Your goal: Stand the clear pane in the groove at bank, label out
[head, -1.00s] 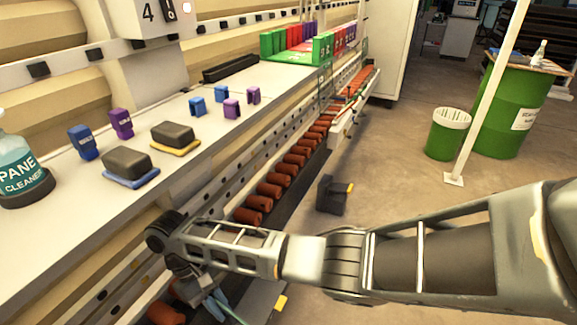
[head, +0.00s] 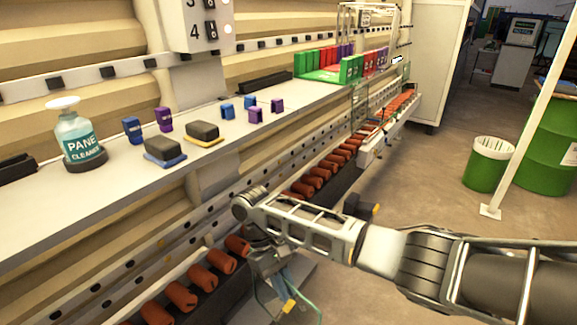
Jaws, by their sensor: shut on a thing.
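My gripper (head: 274,272) hangs at the end of my arm, low in front of the bench and beside the row of red-brown rollers (head: 178,295). It is shut on a clear pane (head: 318,300), of which I see only thin green edges below the jaws. The pane's face and any label cannot be made out. The bank is a long machine front with a pale perforated rail (head: 95,287) above the rollers. Which groove is meant cannot be told. Another clear, green-edged pane (head: 361,103) seems to stand farther along the rail.
A bench top (head: 60,205) holds a pane cleaner bottle (head: 78,135), dark sponge blocks (head: 202,130), small blue and purple clips (head: 164,119) and a green rack (head: 325,75). A green bin (head: 487,163) and slanted white post (head: 520,120) stand right. Floor between is open.

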